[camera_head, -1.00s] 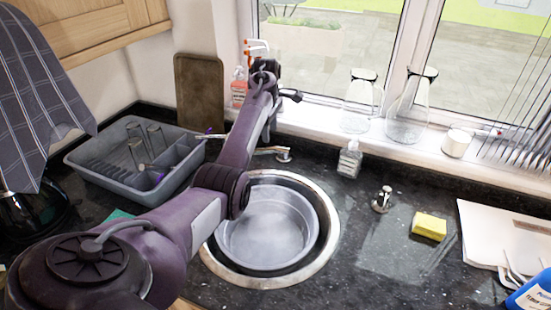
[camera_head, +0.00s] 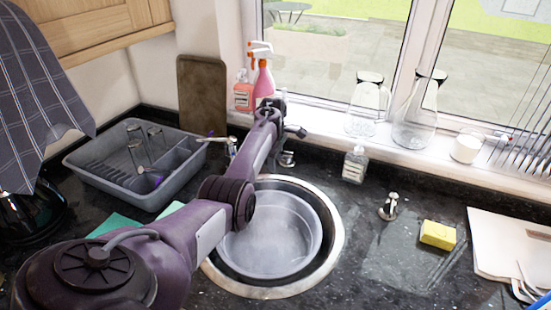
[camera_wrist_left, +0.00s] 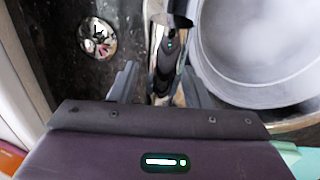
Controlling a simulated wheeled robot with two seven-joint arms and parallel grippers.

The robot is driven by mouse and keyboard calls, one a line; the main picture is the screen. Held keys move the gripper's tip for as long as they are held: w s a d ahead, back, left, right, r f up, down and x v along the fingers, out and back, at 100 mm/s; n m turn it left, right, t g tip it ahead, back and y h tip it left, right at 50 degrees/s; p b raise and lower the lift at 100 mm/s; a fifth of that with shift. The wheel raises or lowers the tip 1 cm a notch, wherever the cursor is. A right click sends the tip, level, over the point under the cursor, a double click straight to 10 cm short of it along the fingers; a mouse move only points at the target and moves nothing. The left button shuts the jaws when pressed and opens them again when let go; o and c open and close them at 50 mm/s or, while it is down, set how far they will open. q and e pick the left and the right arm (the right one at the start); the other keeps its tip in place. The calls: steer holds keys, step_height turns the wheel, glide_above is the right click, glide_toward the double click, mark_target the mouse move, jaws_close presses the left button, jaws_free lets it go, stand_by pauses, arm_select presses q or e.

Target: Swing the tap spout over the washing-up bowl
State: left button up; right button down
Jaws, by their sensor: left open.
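The washing-up bowl (camera_head: 268,245) is pale grey and sits in the round steel-rimmed sink; it also fills the right of the left wrist view (camera_wrist_left: 262,52). The chrome tap is mostly hidden behind my arm in the head view; a chrome part (camera_head: 232,147) shows left of the forearm. In the left wrist view the chrome tap spout (camera_wrist_left: 167,58) runs between my fingers, beside the bowl's rim. My left gripper (camera_wrist_left: 160,78) is open, one finger on each side of it; contact cannot be told. In the head view the gripper (camera_head: 284,122) is behind the sink. My right gripper is not in view.
A grey dish rack (camera_head: 92,180) with glasses stands left. Spray bottles (camera_head: 263,80), glass jugs (camera_head: 415,120) and a white candle (camera_head: 466,147) line the sill. A soap bottle (camera_head: 355,164), chrome fitting (camera_head: 388,207), and yellow sponge (camera_head: 437,235) are right of the sink.

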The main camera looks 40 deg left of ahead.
arm_select(q)
jaws_close()
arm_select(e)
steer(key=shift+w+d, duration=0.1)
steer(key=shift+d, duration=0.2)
